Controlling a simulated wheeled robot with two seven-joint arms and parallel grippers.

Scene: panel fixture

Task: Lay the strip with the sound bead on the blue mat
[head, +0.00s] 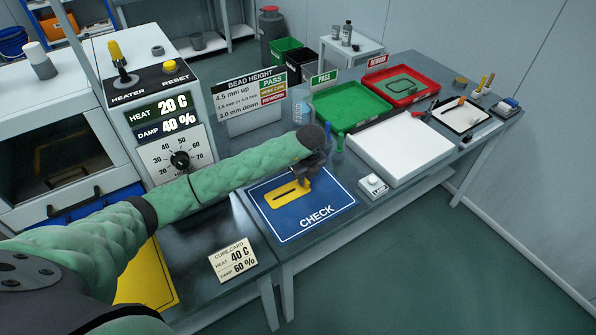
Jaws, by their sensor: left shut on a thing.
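The blue mat (335,196), marked CHECK, lies on the bench in the middle of the head view. A flat yellow piece (283,199) with a long slot is over the mat's upper left part. I cannot tell whether it touches the mat, and no bead is clear on it. My left gripper (305,182) points down at the piece's right end and is shut on it. The dark wrist hides part of this grip. No other strip can be made out surely. My right gripper is not in view.
A white board (400,150), a green PASS tray (350,108) and a red REWORK tray (417,84) holding a dark green outline stand to the right. A small white box (373,186) is beside the mat. The heater unit (160,90) stands left; a cure card (232,261) lies in front.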

